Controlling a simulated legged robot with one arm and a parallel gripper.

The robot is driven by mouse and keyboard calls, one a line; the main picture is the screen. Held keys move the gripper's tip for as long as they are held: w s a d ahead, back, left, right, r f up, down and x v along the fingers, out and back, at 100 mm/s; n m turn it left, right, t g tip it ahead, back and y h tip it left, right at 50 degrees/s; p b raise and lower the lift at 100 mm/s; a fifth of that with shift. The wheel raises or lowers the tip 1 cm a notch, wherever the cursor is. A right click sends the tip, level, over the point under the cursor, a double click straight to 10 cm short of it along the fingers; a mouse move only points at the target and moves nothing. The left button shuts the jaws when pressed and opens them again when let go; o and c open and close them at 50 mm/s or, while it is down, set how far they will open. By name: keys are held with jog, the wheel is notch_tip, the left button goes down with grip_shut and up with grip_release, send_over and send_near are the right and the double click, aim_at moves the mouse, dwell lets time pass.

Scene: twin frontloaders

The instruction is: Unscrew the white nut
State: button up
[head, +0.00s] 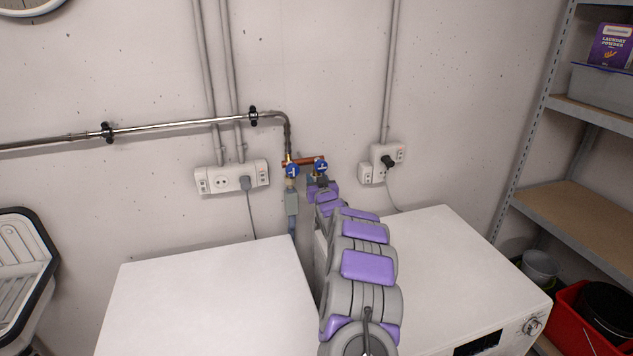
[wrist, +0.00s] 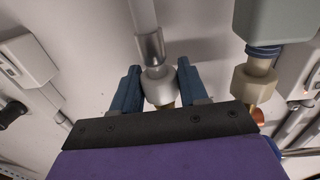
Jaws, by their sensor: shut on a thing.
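The white nut (wrist: 159,88) sits at the end of a grey hose in the wrist view. My gripper (wrist: 158,92) has its two blue fingers on either side of the nut and is shut on it. In the head view my gripper (head: 321,180) is at the right blue-handled valve (head: 320,166), with the arm reaching over the gap between the machines. The nut is hidden there by the gripper. The lower part of the nut is covered by the gripper's dark front plate in the wrist view.
A beige nut (wrist: 253,86) under a grey-green box (wrist: 275,20) is close on the right in the wrist view. The left valve (head: 292,170), sockets (head: 233,178) and cables are near. Two white machines (head: 210,300) stand below; shelves (head: 580,210) are at right.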

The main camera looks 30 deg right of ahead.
jog(key=shift+a+f+h+b, duration=0.15)
jog(key=shift+h+b, duration=0.15)
jog(key=shift+r+m+h+p, duration=0.25)
jog(key=shift+m+h+p, duration=0.05)
jog(key=shift+m, duration=0.1)
jog(key=shift+f+m+g+h, duration=0.1)
jog(key=shift+m+g+h, duration=0.2)
jog(key=shift+g+h, duration=0.1)
jog(key=shift+r+m+h+p, duration=0.3)
jog(key=shift+h+p, duration=0.2)
jog(key=shift+p, duration=0.5)
jog(key=shift+f+g+p, duration=0.1)
jog(key=shift+g+p, duration=0.3)
jog(key=shift+f+m+h+p, duration=0.1)
jog(key=shift+m+h+p, duration=0.45)
jog(key=shift+p, duration=0.6)
jog(key=m+g+h+p, duration=0.1)
jog(key=h+p, duration=0.1)
jog(key=p, duration=0.3)
jog(key=shift+g, duration=0.4)
jog(key=shift+m+p, duration=0.35)
jog(key=shift+p, duration=0.15)
